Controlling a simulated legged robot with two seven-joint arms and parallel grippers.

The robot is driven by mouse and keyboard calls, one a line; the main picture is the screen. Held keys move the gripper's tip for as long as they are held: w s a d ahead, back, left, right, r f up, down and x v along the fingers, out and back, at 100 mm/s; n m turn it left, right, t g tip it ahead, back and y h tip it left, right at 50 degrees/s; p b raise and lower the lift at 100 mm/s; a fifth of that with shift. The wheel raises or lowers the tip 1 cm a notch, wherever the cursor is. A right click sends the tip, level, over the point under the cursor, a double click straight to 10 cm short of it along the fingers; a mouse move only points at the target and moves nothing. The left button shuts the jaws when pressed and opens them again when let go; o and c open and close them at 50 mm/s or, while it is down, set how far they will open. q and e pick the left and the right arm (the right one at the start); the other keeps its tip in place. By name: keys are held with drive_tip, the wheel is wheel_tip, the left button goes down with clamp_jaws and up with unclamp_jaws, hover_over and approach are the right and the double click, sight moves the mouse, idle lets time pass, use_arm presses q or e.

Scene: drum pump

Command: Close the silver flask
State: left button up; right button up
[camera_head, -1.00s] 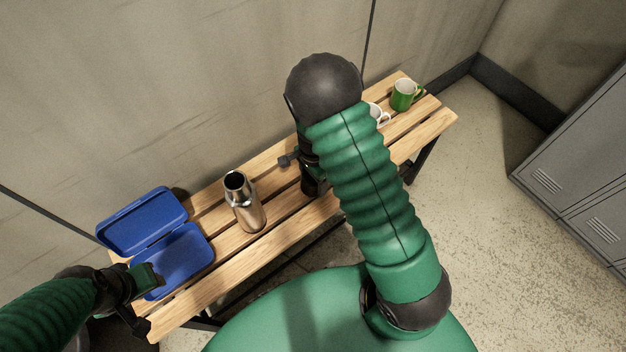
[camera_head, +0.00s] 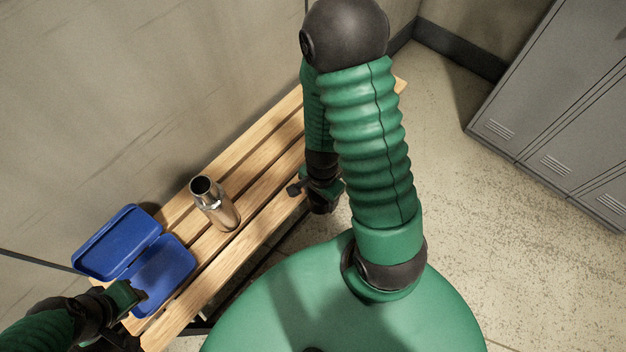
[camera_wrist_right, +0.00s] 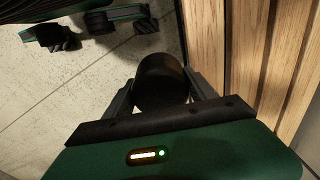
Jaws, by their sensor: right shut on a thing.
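The silver flask (camera_head: 221,213) stands upright on the wooden bench, left of the middle in the head view. Its dark mouth is open at the top. My right gripper (camera_head: 320,198) is to the right of the flask, apart from it, near the bench's front edge. In the right wrist view it is shut on a dark cylindrical cap (camera_wrist_right: 160,80), held between both fingers. My left gripper (camera_head: 130,310) is at the lower left, by the front of the blue box; its fingers are too unclear to judge.
The open blue lunch box (camera_head: 163,275) lies left of the flask on the slatted bench (camera_head: 262,180). A wall runs behind the bench. Grey lockers (camera_head: 560,110) stand at the right, with bare floor between.

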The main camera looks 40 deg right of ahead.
drive_tip(key=shift+w, duration=0.1)
drive_tip(key=w+a+r+n, duration=0.4)
drive_tip(key=w+r+n, duration=0.4)
drive_tip(key=r, duration=0.2)
drive_tip(key=w+a+r+n, duration=0.4)
drive_tip(key=w+r+n, duration=0.4)
drive_tip(key=r+n, duration=0.1)
drive_tip(key=shift+w+a+r, duration=0.3)
drive_tip(key=shift+a+r, duration=0.1)
drive_tip(key=shift+r, duration=0.05)
